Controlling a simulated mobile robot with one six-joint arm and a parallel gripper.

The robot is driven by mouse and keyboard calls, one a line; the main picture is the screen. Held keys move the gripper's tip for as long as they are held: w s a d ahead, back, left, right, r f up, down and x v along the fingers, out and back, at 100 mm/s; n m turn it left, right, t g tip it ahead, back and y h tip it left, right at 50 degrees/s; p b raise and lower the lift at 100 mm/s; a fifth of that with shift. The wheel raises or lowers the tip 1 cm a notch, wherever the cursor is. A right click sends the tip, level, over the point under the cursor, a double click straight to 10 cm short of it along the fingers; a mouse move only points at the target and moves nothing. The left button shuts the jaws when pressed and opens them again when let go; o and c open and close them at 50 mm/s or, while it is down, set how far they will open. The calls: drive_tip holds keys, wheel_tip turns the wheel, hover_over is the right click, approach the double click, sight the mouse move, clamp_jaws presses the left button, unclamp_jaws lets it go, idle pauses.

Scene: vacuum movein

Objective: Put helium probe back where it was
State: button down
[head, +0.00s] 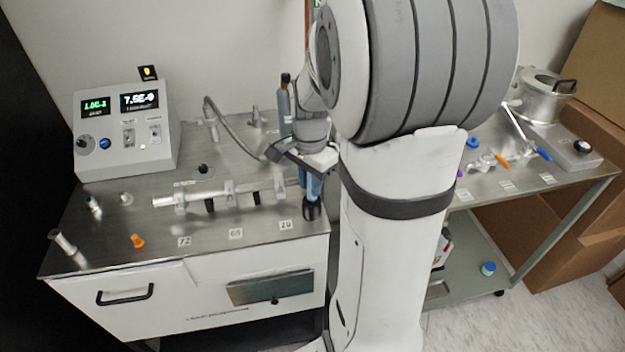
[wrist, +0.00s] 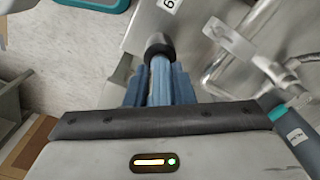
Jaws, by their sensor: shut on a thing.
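My gripper (head: 313,180) points down over the right end of the left steel bench (head: 130,235), and its blue fingers also show in the wrist view (wrist: 160,85). It is shut on a slim blue-grey rod with a black end, which I take for the helium probe (head: 312,211). The black end (wrist: 158,46) sticks out beyond the fingers, near the bench's front right edge. Whether it touches the bench I cannot tell.
A metal pipe assembly (head: 215,196) lies on the bench left of my gripper. A control box (head: 122,132) with lit displays stands at the back left. A grey cart (head: 515,192) with small tools and a metal pot (head: 542,97) stands at the right.

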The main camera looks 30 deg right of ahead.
drive_tip(key=shift+f, duration=0.4)
drive_tip(key=c, duration=1.2)
unclamp_jaws()
drive_tip(key=shift+c, duration=0.2)
drive_tip(key=shift+r, duration=0.1)
